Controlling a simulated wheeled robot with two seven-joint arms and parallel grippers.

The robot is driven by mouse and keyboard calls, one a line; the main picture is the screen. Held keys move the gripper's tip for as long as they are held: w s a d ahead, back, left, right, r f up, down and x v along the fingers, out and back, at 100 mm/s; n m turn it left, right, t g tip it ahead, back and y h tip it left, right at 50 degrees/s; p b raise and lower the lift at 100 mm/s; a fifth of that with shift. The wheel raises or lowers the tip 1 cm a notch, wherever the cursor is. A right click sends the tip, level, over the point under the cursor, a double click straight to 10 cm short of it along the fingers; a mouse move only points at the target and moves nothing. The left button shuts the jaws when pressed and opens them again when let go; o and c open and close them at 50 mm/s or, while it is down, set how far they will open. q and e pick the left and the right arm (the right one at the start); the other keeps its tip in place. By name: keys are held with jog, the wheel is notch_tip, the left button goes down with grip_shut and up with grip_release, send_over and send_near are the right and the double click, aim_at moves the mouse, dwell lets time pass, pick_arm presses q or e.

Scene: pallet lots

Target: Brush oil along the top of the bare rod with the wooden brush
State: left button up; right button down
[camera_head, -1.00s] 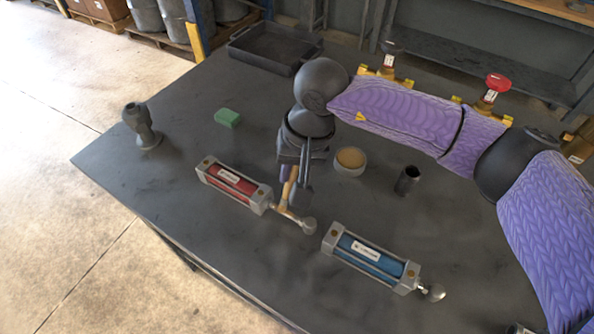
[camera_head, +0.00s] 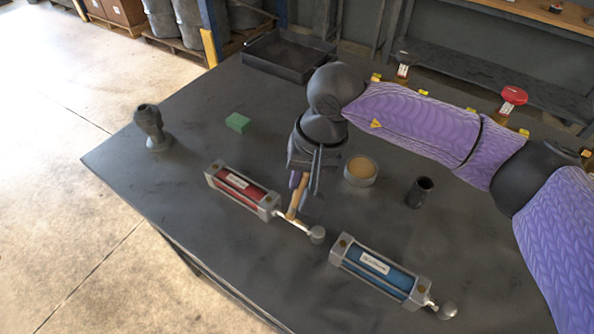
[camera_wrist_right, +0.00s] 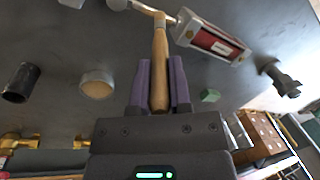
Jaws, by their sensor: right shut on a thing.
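My right gripper (camera_head: 306,186) is shut on the wooden brush (camera_head: 299,198), which points down at the bare rod (camera_head: 300,224) of the red cylinder (camera_head: 240,189). In the right wrist view the brush handle (camera_wrist_right: 160,66) stands between the purple fingers, and its far end meets or overlaps the rod (camera_wrist_right: 144,9) near the red cylinder (camera_wrist_right: 215,42). I cannot tell whether the bristles touch the rod. A round tin with tan contents (camera_head: 360,171) sits to the right of the gripper. My left gripper is out of view.
A blue cylinder (camera_head: 378,270) with a short rod lies to the right of the red one. A dark cup (camera_head: 420,192), a green block (camera_head: 238,122), a dark stepped fitting (camera_head: 151,127) and a black tray (camera_head: 288,56) stand on the table. The front-left tabletop is clear.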

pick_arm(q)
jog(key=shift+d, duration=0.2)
pick_arm(e)
jog(key=shift+d, duration=0.1)
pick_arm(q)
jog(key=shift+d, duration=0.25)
pick_arm(e)
jog(key=shift+s+d, duration=0.55)
jog(key=shift+d, duration=0.1)
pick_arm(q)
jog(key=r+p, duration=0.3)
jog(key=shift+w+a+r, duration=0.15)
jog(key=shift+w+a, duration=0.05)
pick_arm(e)
notch_tip(320, 180, up, 7)
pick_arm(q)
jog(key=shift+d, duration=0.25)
